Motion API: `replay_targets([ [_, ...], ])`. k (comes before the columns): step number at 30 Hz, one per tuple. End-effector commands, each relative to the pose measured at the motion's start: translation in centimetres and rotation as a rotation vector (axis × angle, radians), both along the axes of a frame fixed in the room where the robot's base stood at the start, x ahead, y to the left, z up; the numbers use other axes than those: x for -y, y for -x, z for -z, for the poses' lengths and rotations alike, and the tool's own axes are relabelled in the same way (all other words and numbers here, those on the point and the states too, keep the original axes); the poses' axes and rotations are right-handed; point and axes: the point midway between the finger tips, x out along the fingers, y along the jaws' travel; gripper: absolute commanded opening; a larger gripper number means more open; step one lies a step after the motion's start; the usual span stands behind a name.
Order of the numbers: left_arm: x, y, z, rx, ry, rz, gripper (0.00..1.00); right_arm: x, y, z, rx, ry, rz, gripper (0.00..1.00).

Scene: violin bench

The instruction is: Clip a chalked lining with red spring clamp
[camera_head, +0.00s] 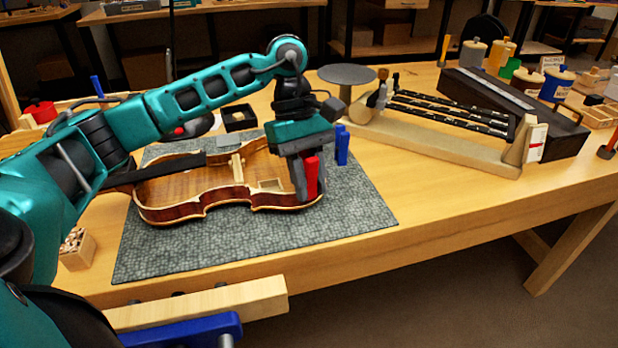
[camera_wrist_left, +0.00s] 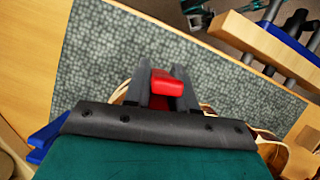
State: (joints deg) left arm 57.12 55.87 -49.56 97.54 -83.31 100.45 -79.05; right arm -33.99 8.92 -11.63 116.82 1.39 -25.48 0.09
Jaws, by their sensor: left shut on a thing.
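The red spring clamp (camera_head: 311,178) is upright between the fingers of my left gripper (camera_head: 304,190), at the right end of the violin body. In the left wrist view the clamp (camera_wrist_left: 168,84) shows between the two dark fingers (camera_wrist_left: 158,90). The open violin body (camera_head: 165,210) lies on the grey mat (camera_head: 350,215), with its ribs and inner blocks showing. The clamp's lower end is close to the rib edge; I cannot tell whether its jaws are around the lining. Chalk marks are too small to make out. My right gripper is not in view.
A blue clamp (camera_head: 342,146) stands just behind my left gripper. A round dark stand (camera_head: 346,75) and a long wooden fixture with dark rods (camera_head: 440,145) are at the back right. The mat's front right is clear. A wooden bar (camera_head: 200,303) is at the bench's front edge.

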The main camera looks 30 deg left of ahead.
Motion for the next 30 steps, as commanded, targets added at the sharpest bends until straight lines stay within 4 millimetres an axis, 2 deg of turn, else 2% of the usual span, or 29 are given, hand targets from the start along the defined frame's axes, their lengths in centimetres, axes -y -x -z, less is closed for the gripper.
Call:
replay_targets([
  [1, -0.1, 0.0, 0.3, -0.001, -0.003, -0.001, 0.00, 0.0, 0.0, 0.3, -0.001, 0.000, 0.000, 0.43],
  [2, -0.1, 0.0, 0.3, 0.000, -0.002, -0.002, 0.26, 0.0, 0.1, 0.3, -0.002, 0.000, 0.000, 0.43],
  [11, -0.1, 0.0, 0.2, -0.001, -0.003, -0.002, 0.55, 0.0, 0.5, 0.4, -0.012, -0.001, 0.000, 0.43],
  [23, -0.1, 0.0, 0.2, -0.001, -0.003, -0.001, 0.55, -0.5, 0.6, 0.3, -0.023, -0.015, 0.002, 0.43],
  [27, -1.0, -0.6, -2.6, 0.005, -0.002, -0.004, 0.55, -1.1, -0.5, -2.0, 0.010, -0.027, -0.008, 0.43],
  [30, -1.8, -1.0, -4.8, 0.004, -0.001, -0.003, 0.55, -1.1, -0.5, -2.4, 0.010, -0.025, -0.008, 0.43],
])
